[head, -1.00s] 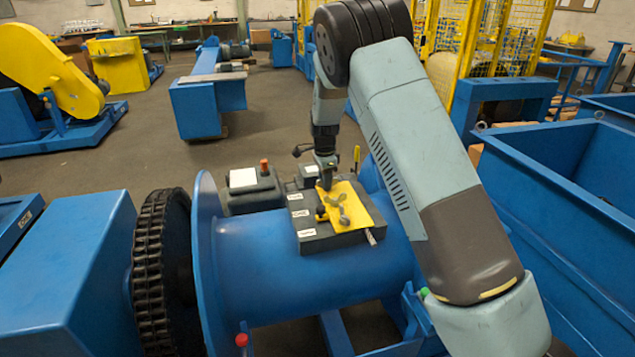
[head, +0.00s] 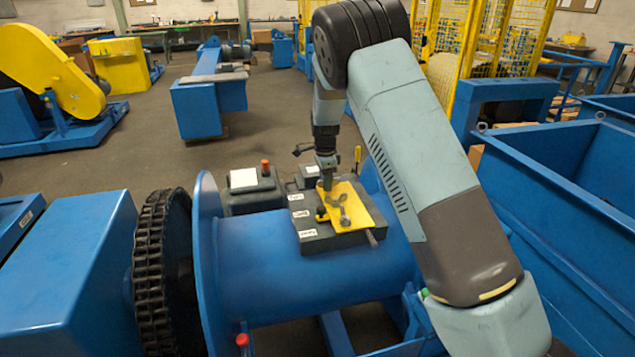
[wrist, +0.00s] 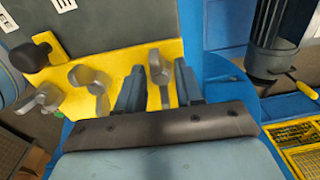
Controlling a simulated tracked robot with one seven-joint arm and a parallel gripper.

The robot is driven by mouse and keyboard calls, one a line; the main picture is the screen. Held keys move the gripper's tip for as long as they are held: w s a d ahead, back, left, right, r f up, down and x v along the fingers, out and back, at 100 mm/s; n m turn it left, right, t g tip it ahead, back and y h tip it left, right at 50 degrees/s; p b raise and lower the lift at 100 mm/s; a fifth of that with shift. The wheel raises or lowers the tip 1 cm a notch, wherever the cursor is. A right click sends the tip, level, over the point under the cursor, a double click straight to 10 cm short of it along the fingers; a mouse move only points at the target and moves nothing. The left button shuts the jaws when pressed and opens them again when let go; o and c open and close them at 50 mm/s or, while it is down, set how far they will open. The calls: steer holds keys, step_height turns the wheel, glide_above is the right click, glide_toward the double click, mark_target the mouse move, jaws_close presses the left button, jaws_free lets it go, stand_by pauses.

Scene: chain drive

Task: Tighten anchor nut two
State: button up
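A yellow plate (head: 366,207) lies on a dark grey box on the blue drum. In the wrist view, the plate (wrist: 120,62) carries three grey winged nuts in a row: a left one (wrist: 42,98), a middle one (wrist: 92,80) and a right one (wrist: 159,68). I cannot tell by number which is anchor nut two. My gripper (wrist: 160,92) points at the plate with its two dark fingers on either side of the right nut. Gaps show between the fingers and the nut. In the head view my gripper (head: 327,187) is small, so contact there is unclear.
A black-ended yellow lever (wrist: 32,54) is beside the left nuts. The grey box (head: 322,242) has white labels, too blurred to read. A smaller box with a red button (head: 265,167) stands behind. A black chain (head: 160,265) is at left, a blue bin (head: 575,215) at right.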

step_height(320, 180, up, 14)
steer(key=shift+s+a+f, duration=0.2)
steer(key=shift+s, duration=0.1)
stand_by(0.3)
